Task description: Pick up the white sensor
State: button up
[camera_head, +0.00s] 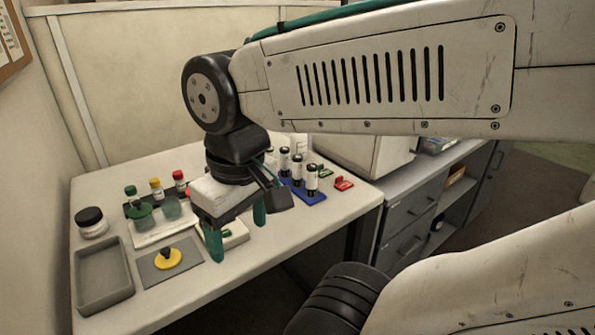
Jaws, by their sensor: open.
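My gripper (237,238) hangs over the table with its two green fingers pointing down and apart. A low white block (236,230) lies on the table between and behind the fingers. It may be the white sensor, but the gripper partly hides it and I cannot tell for sure. No contact between the fingers and the block can be made out. Nothing is seen held in the gripper.
Left of my gripper are a grey mat (186,252) with a yellow knobbed piece (168,259), a grey tray (104,297), a black-lidded jar (93,229) and capped bottles (156,189). A blue rack (311,197) of vials stands right. The table's front right is clear.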

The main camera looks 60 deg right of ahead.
aim_at(296, 159)
jog(key=k, duration=0.5)
jog(key=u, duration=1.2)
jog(key=k, duration=0.8)
jog(key=z, duration=1.25)
jog(key=i, duration=0.5)
